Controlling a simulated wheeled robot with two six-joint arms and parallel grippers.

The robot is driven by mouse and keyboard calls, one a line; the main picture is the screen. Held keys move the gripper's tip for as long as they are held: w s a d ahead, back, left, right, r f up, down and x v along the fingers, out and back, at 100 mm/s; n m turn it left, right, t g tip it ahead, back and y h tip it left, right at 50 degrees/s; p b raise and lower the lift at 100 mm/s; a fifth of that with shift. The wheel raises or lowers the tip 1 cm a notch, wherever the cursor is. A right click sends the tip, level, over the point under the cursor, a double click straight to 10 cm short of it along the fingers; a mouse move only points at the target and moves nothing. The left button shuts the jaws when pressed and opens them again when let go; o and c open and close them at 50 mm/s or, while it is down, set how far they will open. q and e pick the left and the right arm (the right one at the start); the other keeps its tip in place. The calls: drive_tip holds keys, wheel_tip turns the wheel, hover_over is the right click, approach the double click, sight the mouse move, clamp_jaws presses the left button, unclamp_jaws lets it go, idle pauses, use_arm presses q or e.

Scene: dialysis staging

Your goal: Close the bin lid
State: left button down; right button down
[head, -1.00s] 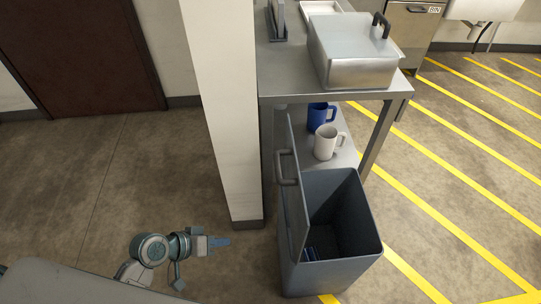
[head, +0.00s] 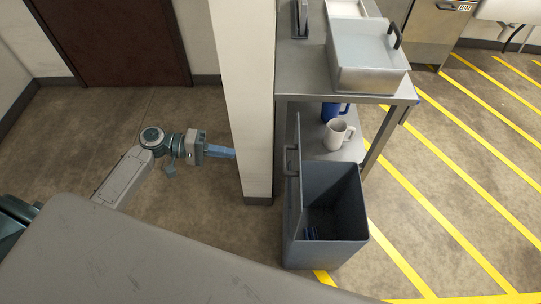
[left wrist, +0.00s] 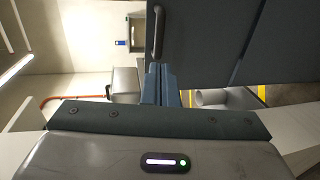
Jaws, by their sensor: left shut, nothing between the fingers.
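The grey bin (head: 328,255) stands open on the floor, with blue items at its bottom. Its lid (head: 296,215) stands upright along the bin's left side. The lid's bar handle (head: 290,160) faces left. My left gripper (head: 234,153) is shut and empty, pointing right, left of the lid and apart from it, beside the white pillar. In the left wrist view the shut fingers (left wrist: 159,84) appear below the handle (left wrist: 158,32) and the blue-grey lid panel (left wrist: 200,40). My right gripper is out of view.
The white pillar (head: 245,110) rises between my left gripper and the steel table (head: 300,80). A lidded metal box (head: 368,68) is on top. A white mug (head: 337,135) and a blue mug (head: 330,112) stand on the lower shelf. Yellow-striped floor is clear at right.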

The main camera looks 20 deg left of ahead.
use_arm(q)
drive_tip(key=p+x, duration=0.4)
drive_tip(key=x, duration=0.8)
drive_tip(key=shift+d, duration=0.35)
drive_tip(key=shift+w, duration=0.1)
